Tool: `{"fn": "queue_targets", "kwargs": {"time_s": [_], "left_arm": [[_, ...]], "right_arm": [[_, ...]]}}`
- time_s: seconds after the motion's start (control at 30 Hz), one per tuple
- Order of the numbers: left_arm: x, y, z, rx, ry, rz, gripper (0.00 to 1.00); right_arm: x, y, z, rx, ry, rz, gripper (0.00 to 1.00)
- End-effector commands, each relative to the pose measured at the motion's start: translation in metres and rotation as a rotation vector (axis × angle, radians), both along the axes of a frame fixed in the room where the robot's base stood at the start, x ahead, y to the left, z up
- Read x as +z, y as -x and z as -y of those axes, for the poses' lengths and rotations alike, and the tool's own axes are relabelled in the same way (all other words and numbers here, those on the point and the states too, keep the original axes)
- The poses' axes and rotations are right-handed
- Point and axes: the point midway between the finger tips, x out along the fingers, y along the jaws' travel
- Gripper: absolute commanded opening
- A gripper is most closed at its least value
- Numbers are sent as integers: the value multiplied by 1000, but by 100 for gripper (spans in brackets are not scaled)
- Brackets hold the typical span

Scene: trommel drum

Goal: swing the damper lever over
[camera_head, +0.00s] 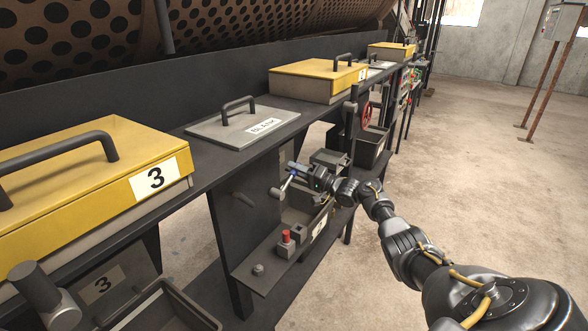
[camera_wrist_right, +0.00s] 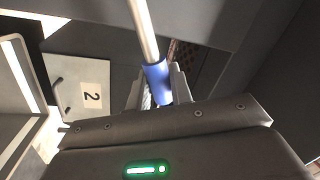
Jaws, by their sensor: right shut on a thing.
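The damper lever (camera_head: 286,184) is a short silver rod with a blue grip, below the front edge of the dark frame in the head view. In the right wrist view its rod (camera_wrist_right: 144,30) comes down from the top and ends in the blue grip (camera_wrist_right: 157,80). My right gripper (camera_head: 297,170) reaches in from the lower right and is shut on the blue grip. In the wrist view its two fingers (camera_wrist_right: 158,88) stand on either side of the grip, partly hiding its lower end. My left gripper is not in view.
A shelf below holds a red button (camera_head: 286,240) close to the lever. Yellow lidded boxes (camera_head: 110,160) and a grey blank cover (camera_head: 243,124) line the frame above. A plate marked 2 (camera_wrist_right: 80,88) shows in the wrist view.

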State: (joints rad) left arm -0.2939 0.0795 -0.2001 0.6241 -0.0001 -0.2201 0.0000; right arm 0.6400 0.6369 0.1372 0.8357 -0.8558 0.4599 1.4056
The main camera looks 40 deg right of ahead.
Motion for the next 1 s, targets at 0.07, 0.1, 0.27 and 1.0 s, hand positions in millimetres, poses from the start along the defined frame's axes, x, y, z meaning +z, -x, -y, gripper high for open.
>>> {"fn": "queue_targets", "kwargs": {"time_s": [0.07, 0.1, 0.27, 1.0], "left_arm": [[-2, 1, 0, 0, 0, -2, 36], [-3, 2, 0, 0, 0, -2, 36], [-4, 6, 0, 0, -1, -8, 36], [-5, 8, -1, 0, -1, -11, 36]], "right_arm": [[-4, -1, 3, -3, -38, -12, 0], [-5, -1, 4, -4, -52, -17, 0], [-10, -2, 5, -3, -97, -35, 0], [-13, -3, 5, 0, -124, -46, 29]]}}
